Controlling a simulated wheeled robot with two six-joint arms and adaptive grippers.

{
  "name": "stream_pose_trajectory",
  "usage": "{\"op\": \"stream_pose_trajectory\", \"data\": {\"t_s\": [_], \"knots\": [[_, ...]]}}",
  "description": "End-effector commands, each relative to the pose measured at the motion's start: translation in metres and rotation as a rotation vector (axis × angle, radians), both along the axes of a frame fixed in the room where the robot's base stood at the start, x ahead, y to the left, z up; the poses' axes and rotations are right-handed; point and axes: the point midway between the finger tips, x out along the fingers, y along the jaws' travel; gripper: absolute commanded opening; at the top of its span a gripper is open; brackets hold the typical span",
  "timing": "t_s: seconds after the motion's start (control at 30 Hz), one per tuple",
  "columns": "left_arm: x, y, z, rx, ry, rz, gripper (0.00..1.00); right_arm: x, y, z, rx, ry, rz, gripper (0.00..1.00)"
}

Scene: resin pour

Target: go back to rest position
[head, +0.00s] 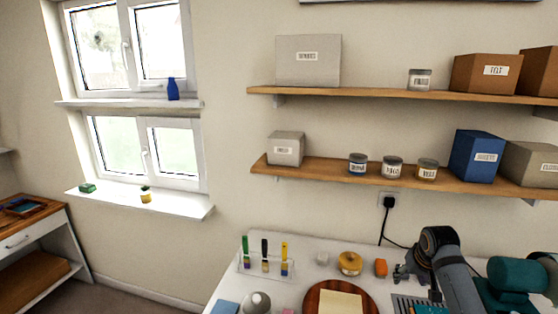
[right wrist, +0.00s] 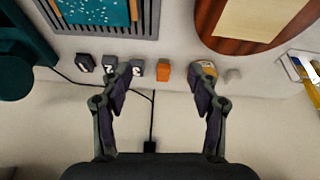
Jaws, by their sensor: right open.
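My right gripper (head: 403,273) is over the back of the white worktable (head: 225,292), near the orange block (head: 380,268). In the right wrist view my right gripper (right wrist: 170,78) is open, its two dark fingers spread wide with nothing held between them. My left gripper does not show in either view.
The round wooden board (head: 312,299) bears a cream sheet (head: 342,303). A clear stand (head: 264,265) holds brushes. A slatted grey mat (right wrist: 88,28) bears a teal sheet (right wrist: 95,10). A black cable (head: 381,228) runs from the wall socket. Shelves (head: 330,168) with boxes and jars hang above.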

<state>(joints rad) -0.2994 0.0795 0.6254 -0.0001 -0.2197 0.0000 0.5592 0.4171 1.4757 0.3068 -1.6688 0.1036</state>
Motion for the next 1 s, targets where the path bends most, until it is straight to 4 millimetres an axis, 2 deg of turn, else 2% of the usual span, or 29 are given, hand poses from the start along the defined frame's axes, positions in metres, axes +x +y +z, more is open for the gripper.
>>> {"op": "stream_pose_trajectory", "data": {"t_s": [0.17,0.27,0.37,0.53,0.7,1.0], "knots": [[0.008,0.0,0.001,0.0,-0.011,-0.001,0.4,-0.029,0.026,-0.036,-0.028,0.021,0.057,0.61],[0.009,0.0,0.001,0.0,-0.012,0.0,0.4,-0.053,0.044,-0.058,-0.042,0.032,0.094,0.61],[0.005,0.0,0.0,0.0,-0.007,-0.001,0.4,-0.083,0.064,-0.08,-0.053,0.043,0.133,0.61],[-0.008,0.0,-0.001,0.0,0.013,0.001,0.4,-0.147,0.098,-0.108,-0.063,0.054,0.195,0.61],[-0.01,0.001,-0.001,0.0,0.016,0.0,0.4,-0.204,0.121,-0.117,-0.062,0.061,0.228,0.61],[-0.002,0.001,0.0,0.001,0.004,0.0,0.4,-0.279,0.141,-0.109,-0.056,0.068,0.243,0.61]]}}
